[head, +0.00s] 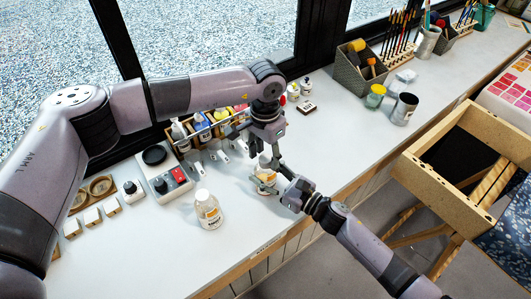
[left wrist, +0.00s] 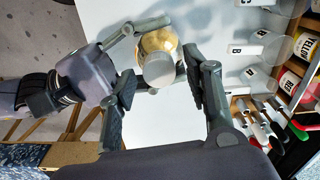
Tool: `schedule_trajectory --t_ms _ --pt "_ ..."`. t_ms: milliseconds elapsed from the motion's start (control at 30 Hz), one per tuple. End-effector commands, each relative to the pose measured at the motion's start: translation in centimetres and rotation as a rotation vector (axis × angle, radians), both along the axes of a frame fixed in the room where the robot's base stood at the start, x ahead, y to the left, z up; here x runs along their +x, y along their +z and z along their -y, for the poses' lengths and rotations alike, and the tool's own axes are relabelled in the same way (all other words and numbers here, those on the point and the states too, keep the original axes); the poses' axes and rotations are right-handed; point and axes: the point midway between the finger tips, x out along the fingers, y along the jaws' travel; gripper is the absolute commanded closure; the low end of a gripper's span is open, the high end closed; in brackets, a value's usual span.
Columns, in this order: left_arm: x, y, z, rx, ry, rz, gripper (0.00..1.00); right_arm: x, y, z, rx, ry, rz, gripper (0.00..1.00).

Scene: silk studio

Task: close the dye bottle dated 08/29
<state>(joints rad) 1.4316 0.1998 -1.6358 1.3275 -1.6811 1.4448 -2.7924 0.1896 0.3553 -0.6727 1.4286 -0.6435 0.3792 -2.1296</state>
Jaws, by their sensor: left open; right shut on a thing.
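A small bottle with an amber-yellow body (head: 266,177) stands near the bench's front edge; it also shows in the left wrist view (left wrist: 158,42). A pale round cap (left wrist: 160,69) sits at its top; I cannot tell how tightly. My right gripper (head: 270,186) is shut on the bottle's body from the front right. My left gripper (head: 266,152) is above it, pointing down; in the left wrist view its fingers (left wrist: 165,88) are apart on either side of the cap. A second bottle with a white cap (head: 208,211) stands to the left. No date is readable.
A scale-like device with a red panel (head: 168,183) is left. A grey cup (head: 403,109) and a yellow-green jar (head: 375,96) are right. A wooden drawer frame (head: 455,195) stands beyond the bench front.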

Motion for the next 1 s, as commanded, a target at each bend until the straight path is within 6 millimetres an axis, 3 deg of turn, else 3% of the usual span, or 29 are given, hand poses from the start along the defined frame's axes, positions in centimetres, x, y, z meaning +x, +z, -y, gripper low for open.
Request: schedule_trajectory --t_ms 333,700,1000 --pt "0.0 0.3 0.0 0.000 0.000 0.000 0.53 0.0 -0.1 0.0 0.000 0.000 -0.001 1.00" --pt "0.0 4.4 0.0 0.000 0.000 0.000 0.53 0.0 -0.1 0.0 0.000 0.000 -0.001 1.00" --pt "-0.1 4.5 0.0 0.000 0.005 -0.001 0.57 0.0 -0.1 0.0 0.000 0.000 -0.001 1.00"
